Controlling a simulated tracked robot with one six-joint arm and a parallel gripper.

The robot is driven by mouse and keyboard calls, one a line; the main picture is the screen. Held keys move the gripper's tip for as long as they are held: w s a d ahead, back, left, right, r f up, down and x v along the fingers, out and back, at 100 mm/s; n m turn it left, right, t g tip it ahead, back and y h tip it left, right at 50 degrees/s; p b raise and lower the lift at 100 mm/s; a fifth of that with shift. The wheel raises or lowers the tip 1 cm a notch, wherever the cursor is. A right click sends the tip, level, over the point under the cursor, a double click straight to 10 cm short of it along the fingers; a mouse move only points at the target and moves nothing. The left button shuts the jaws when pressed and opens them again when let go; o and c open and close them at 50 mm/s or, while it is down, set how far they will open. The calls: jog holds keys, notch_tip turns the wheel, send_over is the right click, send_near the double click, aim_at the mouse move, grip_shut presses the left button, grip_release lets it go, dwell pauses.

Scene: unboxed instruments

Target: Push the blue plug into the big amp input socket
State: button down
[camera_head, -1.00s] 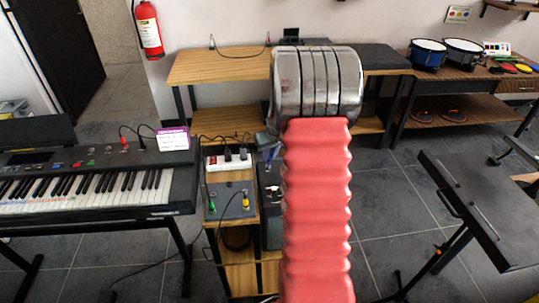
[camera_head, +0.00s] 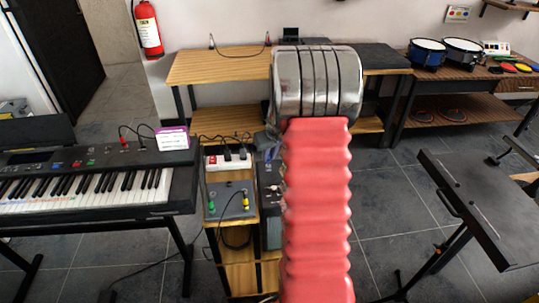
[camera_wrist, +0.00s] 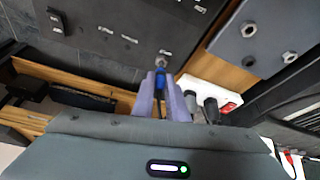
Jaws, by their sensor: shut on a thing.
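My gripper (camera_wrist: 160,82) has purple fingers and is shut on the blue plug (camera_wrist: 160,86) in the wrist view. The plug's tip points at a round metal socket (camera_wrist: 164,59) on a dark panel with small white labels, the big amp (camera_wrist: 125,22). The tip is at or very near the socket; I cannot tell whether it has gone in. In the head view the amp (camera_head: 269,180) stands partly behind my red arm, which hides most of the gripper and the plug.
A grey box (camera_head: 230,202) with green and yellow plugs sits left of the amp, with a white power strip (camera_head: 228,160) behind it. The grey box's panel (camera_wrist: 262,38) also shows in the wrist view. A keyboard (camera_head: 90,185) stands left.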

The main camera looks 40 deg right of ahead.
jog(key=shift+f, duration=1.1)
dwell(1.1)
jog(key=c, duration=1.7)
grip_release()
jog(key=shift+o, duration=0.2)
jog(key=v, duration=1.3)
jog(key=shift+s+r, duration=0.25)
jog(key=shift+r, duration=0.1)
jog(key=shift+a, duration=0.15)
